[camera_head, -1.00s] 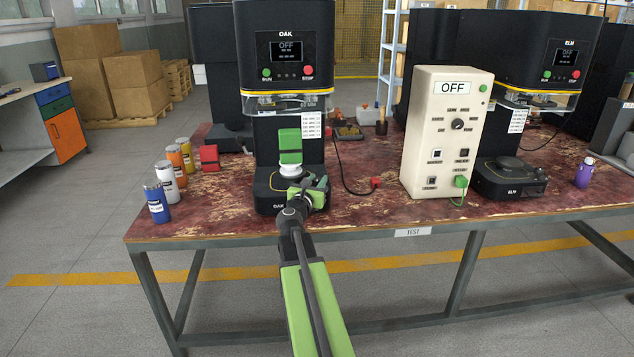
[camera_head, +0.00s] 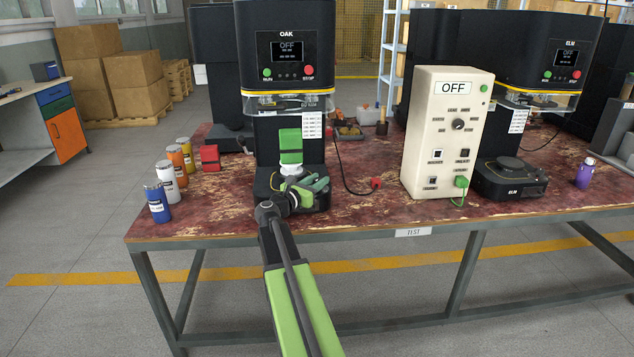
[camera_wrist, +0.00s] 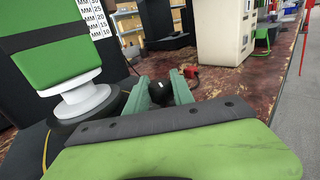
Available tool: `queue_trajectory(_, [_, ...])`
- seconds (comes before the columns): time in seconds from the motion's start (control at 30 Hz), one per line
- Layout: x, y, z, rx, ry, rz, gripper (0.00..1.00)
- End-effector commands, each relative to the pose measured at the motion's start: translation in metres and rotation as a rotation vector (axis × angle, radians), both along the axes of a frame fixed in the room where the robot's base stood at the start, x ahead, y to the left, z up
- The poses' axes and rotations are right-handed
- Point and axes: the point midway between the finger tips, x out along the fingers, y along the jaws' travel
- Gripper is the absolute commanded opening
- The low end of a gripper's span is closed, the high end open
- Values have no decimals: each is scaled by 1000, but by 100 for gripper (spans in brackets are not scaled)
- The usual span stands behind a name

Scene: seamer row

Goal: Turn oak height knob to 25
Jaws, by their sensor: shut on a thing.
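The OAK machine (camera_head: 284,45) stands on the worn red table, its screen reading OFF. Its black base (camera_head: 262,199) carries a green can with a dark band (camera_head: 290,143) on a white round support (camera_head: 291,170). A scale label marked in MM (camera_head: 312,125) is on the column behind; in the wrist view the scale (camera_wrist: 92,17) shows 30 down to 10. My gripper (camera_head: 318,187) is at the front right of the base. In the wrist view its green fingers are shut on a small black knob (camera_wrist: 160,92). The knob's own marking cannot be read.
A cream control box (camera_head: 420,125) reading OFF and the ELM machine (camera_head: 510,180) stand to the right. Several coloured cans (camera_head: 157,205) and a red block (camera_head: 209,157) stand to the left. A black cable with a red plug (camera_head: 376,182) lies right of OAK.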

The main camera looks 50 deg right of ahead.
Motion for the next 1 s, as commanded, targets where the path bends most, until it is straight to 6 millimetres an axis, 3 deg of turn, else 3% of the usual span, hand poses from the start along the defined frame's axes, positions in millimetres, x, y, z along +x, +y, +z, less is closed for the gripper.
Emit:
queue_trajectory(0.07, [0, -1, 0, 0, 0, 0, 0])
queue_trajectory(0.1, [0, -1, 0, 0, 0, 0, 30])
queue_trajectory(0.27, [0, -1, 0, 0, 0, 0, 51])
queue_trajectory(0.57, [0, 1, 0, 0, 0, 1, 51])
queue_trajectory(0.67, [-2, 11, 0, 0, 0, 3, 51])
queue_trajectory(0.77, [-6, 31, 0, 0, 0, 4, 51])
queue_trajectory(1.0, [-16, 99, 0, 0, 0, 5, 51])
